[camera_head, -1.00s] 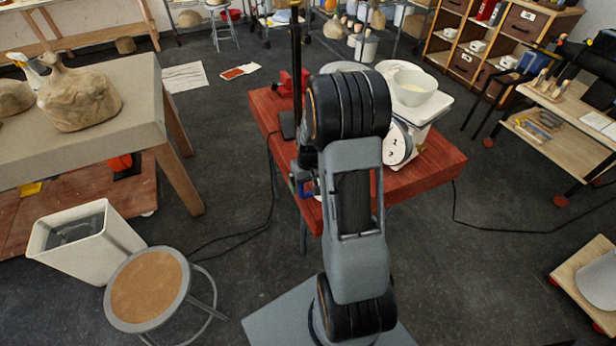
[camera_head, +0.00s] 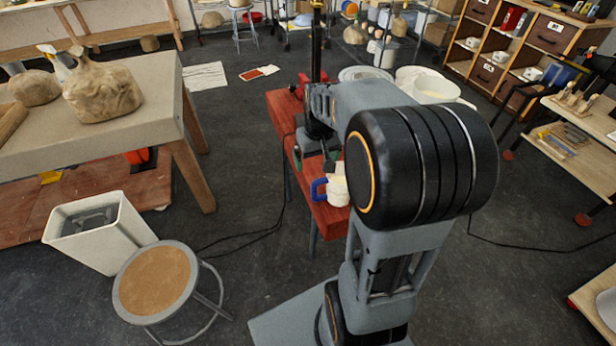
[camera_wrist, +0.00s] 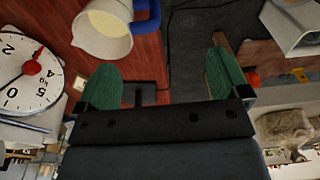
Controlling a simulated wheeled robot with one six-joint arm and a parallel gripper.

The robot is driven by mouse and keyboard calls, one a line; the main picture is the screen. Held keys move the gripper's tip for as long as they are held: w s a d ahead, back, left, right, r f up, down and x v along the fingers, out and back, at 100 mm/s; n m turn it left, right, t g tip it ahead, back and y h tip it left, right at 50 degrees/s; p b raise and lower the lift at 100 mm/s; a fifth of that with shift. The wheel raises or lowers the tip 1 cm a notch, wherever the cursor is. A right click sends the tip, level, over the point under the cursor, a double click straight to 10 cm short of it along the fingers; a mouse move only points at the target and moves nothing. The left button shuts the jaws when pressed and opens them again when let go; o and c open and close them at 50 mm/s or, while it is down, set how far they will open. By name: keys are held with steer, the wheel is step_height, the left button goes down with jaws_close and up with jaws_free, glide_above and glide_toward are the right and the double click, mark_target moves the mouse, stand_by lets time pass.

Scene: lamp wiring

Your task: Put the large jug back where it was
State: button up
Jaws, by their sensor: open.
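A cream jug (camera_head: 338,192) with a blue handle stands near the front edge of the red table in the head view. It is the only jug I can make out, so I cannot compare its size with another. In the wrist view the jug (camera_wrist: 104,32) is at the top, its open mouth showing and its blue handle on the right. My gripper (camera_wrist: 162,88) is open, its two green pads wide apart with nothing between them. The jug is apart from the pads, beyond the left one. In the head view my arm hides part of the table.
A dial scale (camera_wrist: 28,75) is at the left in the wrist view. A white bowl (camera_head: 432,88) is behind my arm. A stool (camera_head: 156,284) and a white bin (camera_head: 95,228) stand to the left. A dark cable lies on the floor.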

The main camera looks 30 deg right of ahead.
steer(key=s+a+r+n+t, duration=0.1)
steer(key=s+a+r+t, duration=0.2)
steer(key=s+a, duration=0.7)
steer(key=shift+s+a+r, duration=0.25)
steer(key=shift+s+r, duration=0.25)
steer(key=shift+r, duration=0.15)
stand_by(0.4)
